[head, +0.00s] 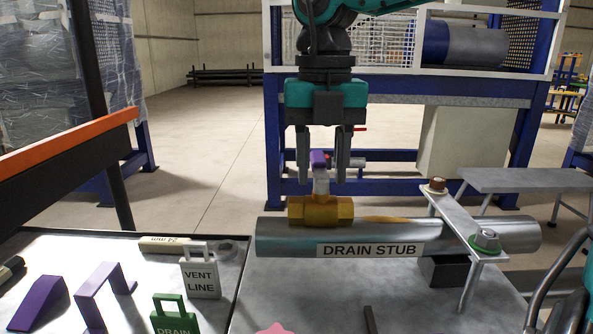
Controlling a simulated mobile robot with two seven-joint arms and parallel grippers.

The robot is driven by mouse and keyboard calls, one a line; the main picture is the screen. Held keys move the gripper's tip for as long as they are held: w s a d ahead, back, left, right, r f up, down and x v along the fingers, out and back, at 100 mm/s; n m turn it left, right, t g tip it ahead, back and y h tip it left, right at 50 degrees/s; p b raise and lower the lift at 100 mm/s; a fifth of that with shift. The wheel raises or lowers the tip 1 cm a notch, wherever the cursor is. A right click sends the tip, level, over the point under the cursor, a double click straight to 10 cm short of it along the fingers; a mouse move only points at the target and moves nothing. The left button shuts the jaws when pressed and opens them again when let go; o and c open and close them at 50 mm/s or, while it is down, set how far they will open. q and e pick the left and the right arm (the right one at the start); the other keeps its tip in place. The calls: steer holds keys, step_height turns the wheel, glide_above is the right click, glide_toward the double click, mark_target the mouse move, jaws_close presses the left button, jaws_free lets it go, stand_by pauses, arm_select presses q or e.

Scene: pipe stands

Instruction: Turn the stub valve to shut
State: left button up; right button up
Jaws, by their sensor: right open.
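The stub valve has a brass body (322,209) on the grey drain stub pipe (285,238), which carries a "DRAIN STUB" label (379,249). A grey stem and a purple-ended handle (319,159) rise above the brass body. How the handle is turned relative to the pipe is hard to tell. My right gripper (323,176) points straight down from above. Its two fingers are open, one to each side of the handle in the picture. Whether a finger touches the handle cannot be told. My left gripper is not in view.
A metal strap (452,222) with bolts crosses the pipe at right. A tray at left holds a purple wedge (39,302), a purple bracket (98,283), a "VENT LINE" tag (200,280) and a green drain tag (173,317). A blue rack (275,130) stands behind.

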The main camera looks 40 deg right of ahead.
mark_target(322, 175)
steer(key=shift+r+p, duration=2.45)
steer(key=shift+r, duration=0.65)
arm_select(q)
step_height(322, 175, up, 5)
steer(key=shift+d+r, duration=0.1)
arm_select(e)
steer(key=shift+f, duration=0.1)
arm_select(q)
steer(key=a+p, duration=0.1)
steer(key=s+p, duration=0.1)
steer(key=p, duration=0.1)
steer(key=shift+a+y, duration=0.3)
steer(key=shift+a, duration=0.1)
arm_select(e)
step_height(322, 175, up, 13)
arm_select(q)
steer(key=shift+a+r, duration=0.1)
arm_select(e)
steer(key=shift+f, duration=0.1)
